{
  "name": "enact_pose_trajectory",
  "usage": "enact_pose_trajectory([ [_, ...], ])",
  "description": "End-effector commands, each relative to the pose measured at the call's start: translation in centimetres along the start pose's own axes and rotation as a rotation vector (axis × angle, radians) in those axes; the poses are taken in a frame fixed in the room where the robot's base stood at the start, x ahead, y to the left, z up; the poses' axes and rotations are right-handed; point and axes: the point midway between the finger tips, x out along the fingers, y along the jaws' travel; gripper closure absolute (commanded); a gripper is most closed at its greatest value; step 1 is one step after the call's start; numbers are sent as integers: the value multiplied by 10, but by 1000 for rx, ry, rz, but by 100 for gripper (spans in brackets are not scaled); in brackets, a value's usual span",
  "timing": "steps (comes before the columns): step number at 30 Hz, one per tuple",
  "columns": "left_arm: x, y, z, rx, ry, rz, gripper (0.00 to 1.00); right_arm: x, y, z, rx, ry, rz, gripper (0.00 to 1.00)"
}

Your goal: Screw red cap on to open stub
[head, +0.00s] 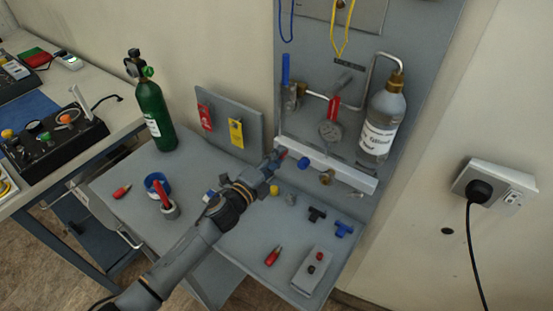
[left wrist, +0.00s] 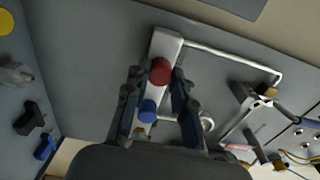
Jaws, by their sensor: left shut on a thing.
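The red cap (left wrist: 160,70) sits between the fingertips of my left gripper (left wrist: 157,80) in the left wrist view. In the head view my left gripper (head: 277,160) is shut on it at the left end of the white manifold bar (head: 330,171), and a little red shows at the tips. The open stub is hidden behind the cap and fingers; I cannot tell whether the cap is on its thread. A blue cap (head: 303,163) is on the bar just right of the gripper; it also shows between the fingers in the left wrist view (left wrist: 148,110). My right gripper is not in view.
A brass fitting (head: 327,177) and a humidifier bottle (head: 381,125) are on the panel to the right. Loose black (head: 317,214) and blue (head: 344,229) fittings lie on the grey table. A green cylinder (head: 153,112) stands at the left.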

Motion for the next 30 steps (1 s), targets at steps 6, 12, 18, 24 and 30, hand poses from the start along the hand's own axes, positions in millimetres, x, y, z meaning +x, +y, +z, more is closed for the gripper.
enact_pose_trajectory([
  [6, 0, 2, -1, 194, 1, 3, 100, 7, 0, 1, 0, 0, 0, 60],
  [12, 0, 3, -1, 221, 1, 4, 100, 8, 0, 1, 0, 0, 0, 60],
  [18, 0, 2, -1, 289, 2, 4, 100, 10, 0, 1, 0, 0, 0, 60],
  [24, 0, 2, -1, 288, 1, 4, 52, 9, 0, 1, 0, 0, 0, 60],
  [30, 0, 1, 0, 287, 0, 3, 52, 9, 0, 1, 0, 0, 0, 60],
])
